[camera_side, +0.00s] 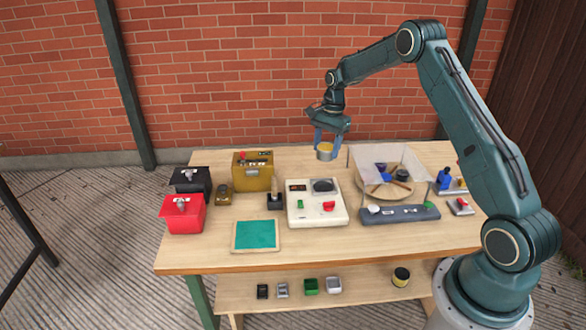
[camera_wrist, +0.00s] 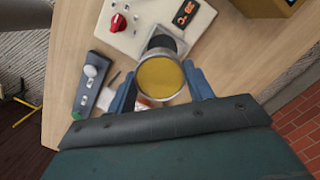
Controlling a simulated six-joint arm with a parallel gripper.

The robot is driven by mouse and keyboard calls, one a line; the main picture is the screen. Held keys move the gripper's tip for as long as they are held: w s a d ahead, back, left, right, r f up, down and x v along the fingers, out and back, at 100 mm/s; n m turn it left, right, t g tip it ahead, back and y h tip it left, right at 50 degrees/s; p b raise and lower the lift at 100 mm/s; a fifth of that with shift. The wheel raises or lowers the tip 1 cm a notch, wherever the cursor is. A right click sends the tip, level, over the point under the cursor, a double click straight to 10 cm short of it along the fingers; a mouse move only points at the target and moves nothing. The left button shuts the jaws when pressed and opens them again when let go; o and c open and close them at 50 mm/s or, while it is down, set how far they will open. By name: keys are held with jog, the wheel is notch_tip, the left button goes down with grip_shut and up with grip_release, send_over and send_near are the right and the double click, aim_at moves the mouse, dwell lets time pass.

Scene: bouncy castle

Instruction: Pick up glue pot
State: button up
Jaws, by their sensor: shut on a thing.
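The glue pot (camera_side: 325,152) is a small silvery pot with a yellow top, held above the back of the wooden table. In the wrist view, its round yellow top (camera_wrist: 160,77) faces the camera. My gripper (camera_side: 328,142) points down with its blue fingers on either side of the pot. The fingers (camera_wrist: 160,88) are shut on it in the wrist view too. The pot appears upright and clear of the tabletop.
A cream device (camera_side: 296,215) with red and green knobs stands in front. A clear-walled box (camera_side: 363,158) stands to the right, a mustard box (camera_side: 262,182) to the left. Red (camera_side: 184,222) and black (camera_side: 184,187) boxes are far left. The table's back strip (camera_side: 215,158) is free.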

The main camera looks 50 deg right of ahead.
aim_at(326, 147)
notch_tip(326, 147, up, 8)
jog(key=shift+r, duration=0.15)
jog(key=shift+a, duration=0.1)
dwell(0.6)
jog(key=w+a+f, duration=0.1)
jog(key=w+a, duration=0.1)
jog(key=a, duration=1)
jog(key=w+a+f, duration=0.1)
jog(key=w+a, duration=0.1)
jog(key=a, duration=1.1)
jog(key=shift+w+a+f, duration=0.2)
jog(key=shift+a, duration=0.05)
jog(key=shift+f, duration=0.15)
notch_tip(326, 147, down, 20)
jog(key=shift+r, duration=0.15)
